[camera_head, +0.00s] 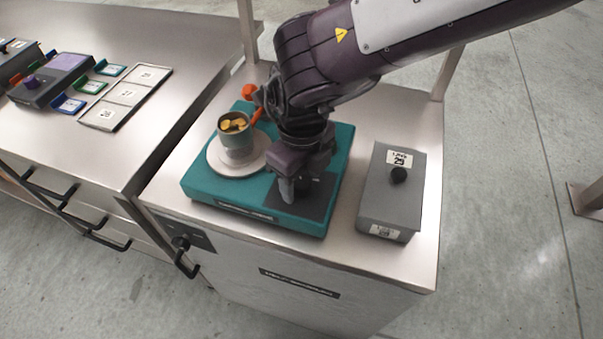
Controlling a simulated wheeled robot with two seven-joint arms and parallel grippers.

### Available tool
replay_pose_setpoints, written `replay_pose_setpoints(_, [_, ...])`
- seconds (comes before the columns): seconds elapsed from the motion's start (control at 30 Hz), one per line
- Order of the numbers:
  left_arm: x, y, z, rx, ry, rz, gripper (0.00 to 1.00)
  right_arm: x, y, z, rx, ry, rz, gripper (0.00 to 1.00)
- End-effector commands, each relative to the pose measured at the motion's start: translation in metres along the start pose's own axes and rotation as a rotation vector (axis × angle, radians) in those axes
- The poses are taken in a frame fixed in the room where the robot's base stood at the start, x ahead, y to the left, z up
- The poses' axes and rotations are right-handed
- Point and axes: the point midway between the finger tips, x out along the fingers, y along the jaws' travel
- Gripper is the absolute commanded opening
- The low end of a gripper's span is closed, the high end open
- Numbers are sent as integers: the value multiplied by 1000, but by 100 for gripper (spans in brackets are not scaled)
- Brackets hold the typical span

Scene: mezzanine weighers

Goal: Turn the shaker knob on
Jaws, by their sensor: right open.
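The teal shaker (212,192) sits on a steel cabinet top. Its round pale platform (222,165) carries a metal cup (236,146) with yellow pieces inside. A dark panel (312,203) covers the shaker's front right part. My right gripper (290,190) points down over this panel, close to its surface, and is open. The gripper hides part of the panel, and I cannot make out the shaker's knob there. I cannot tell whether the fingers touch anything. My left gripper is not in view.
A grey lidded box (377,209) with a black knob (398,174) stands right of the shaker. The cabinet front has a dark knob (181,243). An orange part (249,91) shows behind the shaker. A left counter (120,165) holds a numbered tray (122,98) and a purple-topped device (62,67).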

Motion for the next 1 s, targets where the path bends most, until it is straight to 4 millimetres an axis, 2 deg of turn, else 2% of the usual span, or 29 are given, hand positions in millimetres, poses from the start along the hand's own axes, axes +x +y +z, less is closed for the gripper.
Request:
replay_pose_setpoints(0.2, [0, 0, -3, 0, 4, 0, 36, 0, 0, 0, 0, 0, 0, 55])
replay_pose_setpoints(0.53, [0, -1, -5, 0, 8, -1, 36, 0, 0, 0, 0, 0, 0, 12])
replay_pose_setpoints(0.77, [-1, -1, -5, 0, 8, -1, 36, 0, 0, 0, 16, 0, 1, 11])
replay_pose_setpoints(1.0, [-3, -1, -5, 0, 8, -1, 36, 0, 0, 1, 114, -2, 4, 11])
